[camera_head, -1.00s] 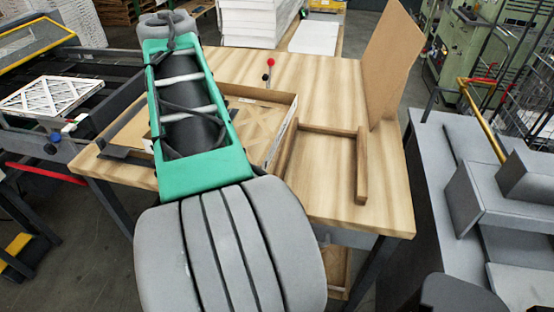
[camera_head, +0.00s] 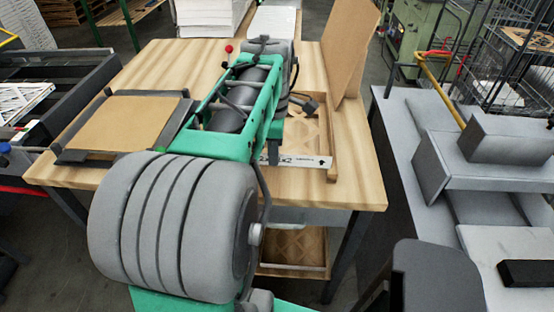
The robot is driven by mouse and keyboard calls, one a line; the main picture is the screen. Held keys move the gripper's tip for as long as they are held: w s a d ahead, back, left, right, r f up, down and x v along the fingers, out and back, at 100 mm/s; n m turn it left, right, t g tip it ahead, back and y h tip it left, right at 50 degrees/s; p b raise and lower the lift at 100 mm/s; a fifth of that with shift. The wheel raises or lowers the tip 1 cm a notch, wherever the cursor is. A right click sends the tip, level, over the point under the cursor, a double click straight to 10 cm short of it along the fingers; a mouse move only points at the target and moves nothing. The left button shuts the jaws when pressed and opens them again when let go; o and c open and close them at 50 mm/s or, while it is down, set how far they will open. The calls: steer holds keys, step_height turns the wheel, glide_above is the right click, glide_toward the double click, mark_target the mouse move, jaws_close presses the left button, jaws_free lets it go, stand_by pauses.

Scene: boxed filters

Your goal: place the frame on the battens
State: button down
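My gripper (camera_head: 302,104) is at the frame's far part, mostly behind my green arm link. Its fingers are not clear.
The wooden table (camera_head: 165,66) has bare room at its back left. A brown sheet lies in a dark grey holder (camera_head: 72,156) at the left. A brown board (camera_head: 350,40) stands upright at the back right. A small red-topped lever (camera_head: 228,50) stands behind my arm.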

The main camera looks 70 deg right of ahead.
steer(key=shift+s+d+f, duration=0.15)
steer(key=shift+d+f, duration=0.05)
steer(key=shift+f, duration=0.95)
steer(key=shift+s+d+f, duration=0.1)
steer(key=shift+d+f, duration=0.1)
steer(key=shift+f, duration=0.9)
steer(key=c, duration=1.7)
jaws_free()
steer(key=shift+r, duration=0.15)
step_height(320, 180, up, 12)
steer(key=w+a+f, duration=0.2)
steer(key=w+a, duration=0.4)
steer(key=w, duration=0.6)
steer(key=w+a+f+t+h, duration=0.1)
steer(key=w+a+f, duration=0.3)
steer(key=w+a, duration=0.55)
steer(key=w+a+f+t, duration=0.1)
steer(key=a+f, duration=0.1)
steer(key=a, duration=0.5)
steer(key=a+f+m, duration=0.1)
steer(key=a+f, duration=0.1)
steer(key=a, duration=0.6)
steer(key=w+a+f+m+t+y, duration=0.1)
steer(key=a+f, duration=0.2)
steer(key=a, duration=0.4)
steer(key=shift+w+a+f+t, duration=0.1)
steer(key=shift+w+a+t, duration=0.2)
steer(key=shift+w, duration=0.05)
